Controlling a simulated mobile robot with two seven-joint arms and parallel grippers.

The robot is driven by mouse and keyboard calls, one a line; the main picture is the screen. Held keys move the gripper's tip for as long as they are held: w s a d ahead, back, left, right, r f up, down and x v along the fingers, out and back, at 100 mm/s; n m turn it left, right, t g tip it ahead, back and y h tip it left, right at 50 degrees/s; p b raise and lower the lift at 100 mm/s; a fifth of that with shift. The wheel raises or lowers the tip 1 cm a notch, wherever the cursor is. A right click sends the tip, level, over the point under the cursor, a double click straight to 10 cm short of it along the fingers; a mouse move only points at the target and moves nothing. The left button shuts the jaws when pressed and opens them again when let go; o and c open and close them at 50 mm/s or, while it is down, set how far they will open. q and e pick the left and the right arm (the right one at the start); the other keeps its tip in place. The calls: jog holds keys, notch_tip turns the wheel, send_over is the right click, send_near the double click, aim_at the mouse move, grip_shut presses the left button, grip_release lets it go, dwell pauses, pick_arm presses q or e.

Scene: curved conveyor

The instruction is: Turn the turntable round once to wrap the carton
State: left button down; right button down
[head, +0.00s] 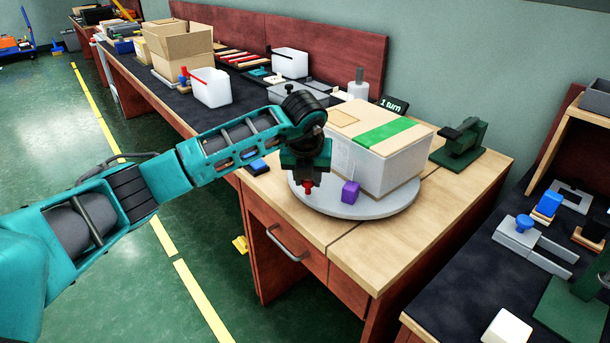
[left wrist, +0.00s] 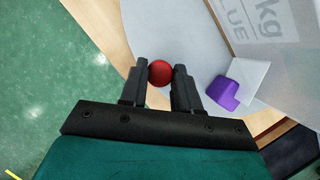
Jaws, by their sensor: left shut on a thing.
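The carton (head: 400,160), wrapped in pale film with a green strip on its tan top, stands on the round grey turntable (head: 383,208). In the left wrist view, printed lettering shows on the carton (left wrist: 270,22). My left gripper (head: 308,183) is at the turntable's near-left rim. Its two black fingers are shut on a red knob (left wrist: 160,72), which stands at the turntable's edge. A purple block (head: 350,192) sits at the turntable's near side, close to the carton; it also shows in the left wrist view (left wrist: 224,92). My right gripper is out of view.
A "1 turn" sign (head: 394,105) stands behind the carton, and a green tool (head: 460,142) is to its right. Several boxes and a white container (head: 211,87) stand on the dark bench to the left. The wooden top in front of the turntable is clear.

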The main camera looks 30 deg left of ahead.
pick_arm(q)
jog(key=c, duration=0.8)
grip_release()
jog(key=shift+c, duration=0.2)
jog(key=shift+r, duration=0.1)
jog(key=p+v, duration=0.2)
jog(key=v, duration=1)
jog(key=shift+s+r, duration=0.15)
jog(key=shift+r, duration=0.2)
jog(key=shift+d, duration=0.1)
